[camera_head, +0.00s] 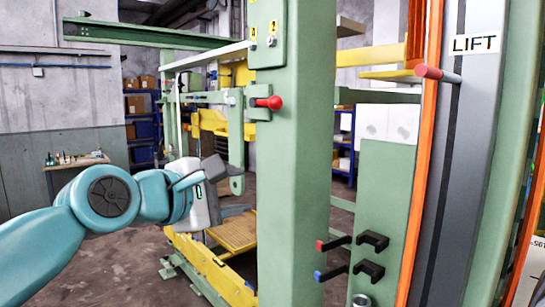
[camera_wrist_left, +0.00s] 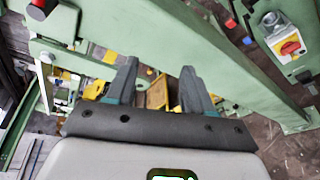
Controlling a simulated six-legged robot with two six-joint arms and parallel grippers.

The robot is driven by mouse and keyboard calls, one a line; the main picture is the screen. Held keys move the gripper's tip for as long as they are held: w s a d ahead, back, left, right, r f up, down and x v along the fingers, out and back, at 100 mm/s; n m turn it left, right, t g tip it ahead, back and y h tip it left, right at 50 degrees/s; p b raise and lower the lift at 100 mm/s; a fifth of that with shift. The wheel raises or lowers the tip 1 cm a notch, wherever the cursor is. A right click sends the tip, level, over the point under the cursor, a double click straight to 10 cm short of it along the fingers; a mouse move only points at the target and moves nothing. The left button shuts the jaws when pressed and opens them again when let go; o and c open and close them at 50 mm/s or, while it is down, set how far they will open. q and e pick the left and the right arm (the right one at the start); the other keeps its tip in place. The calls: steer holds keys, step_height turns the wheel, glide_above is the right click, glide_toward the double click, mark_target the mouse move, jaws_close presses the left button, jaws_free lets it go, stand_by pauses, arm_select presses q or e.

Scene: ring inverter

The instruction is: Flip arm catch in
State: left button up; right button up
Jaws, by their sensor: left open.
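A short lever with a red ball knob (camera_head: 270,102) sits on a small green bracket on the tall green post (camera_head: 293,170) in the head view. I cannot tell for sure that it is the arm catch. A red knob (camera_wrist_left: 38,4) also shows at the top left edge of the left wrist view. My left gripper (camera_head: 222,170) is left of the post and lower than the knob, apart from it. In the left wrist view its two dark fingers (camera_wrist_left: 158,88) stand apart with nothing between them. My right gripper is not in view.
Two black hooked handles, one red-tipped (camera_head: 335,243) and one blue-tipped (camera_head: 332,272), stick out right of the post. A red-ended lever (camera_head: 437,74) is by the LIFT sign (camera_head: 475,44). A yellow-and-red switch (camera_wrist_left: 290,47) shows in the wrist view. Green beams surround the gripper.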

arm_select(q)
steer(key=n+t+h+p, duration=0.1)
steer(key=n+t+h, duration=0.1)
glide_toward(272, 101)
steer(key=v, duration=0.4)
steer(key=p+x, duration=0.5)
steer(key=x, duration=1)
steer(key=shift+w+p, duration=0.15)
steer(key=shift+p, duration=0.25)
steer(key=shift+w+f, duration=0.1)
steer(key=shift+w, duration=0.1)
steer(key=shift+s, duration=0.35)
steer(key=shift+c, duration=1)
jaws_close()
